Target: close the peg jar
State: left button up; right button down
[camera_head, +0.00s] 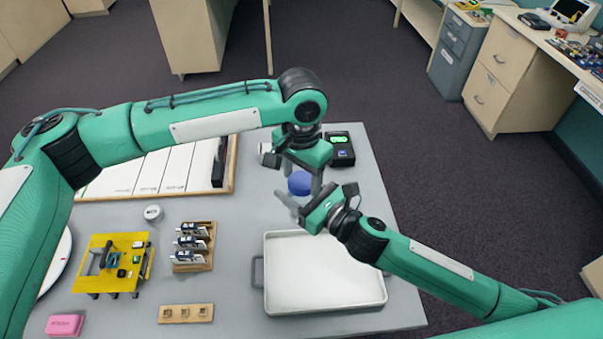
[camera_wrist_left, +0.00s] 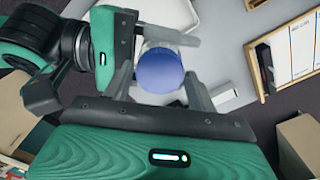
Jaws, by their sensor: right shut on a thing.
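The blue round lid (camera_head: 299,183) shows between my two grippers, above the far right of the table. In the left wrist view the lid (camera_wrist_left: 160,70) is seen from above and covers most of what is under it. My left gripper (camera_head: 302,178) points down, with one finger on each side of the lid; it looks open, and contact is unclear. My right gripper (camera_head: 300,203) reaches in from the right, just below the lid, and is shut on the jar. The jar's body is mostly hidden by fingers and lid, so I cannot tell how the lid sits on it.
A pale tray (camera_head: 325,312) lies in front of the right gripper. A black device with a green light (camera_head: 340,143) stands close behind the grippers. A framed board (camera_head: 232,172), a wooden rack (camera_head: 192,267) and a yellow fixture (camera_head: 95,286) occupy the left.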

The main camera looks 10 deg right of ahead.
pick_arm(q)
jog(key=shift+o, duration=1.3)
notch_tip(320, 180, up, 12)
jog(key=shift+w, duration=0.1)
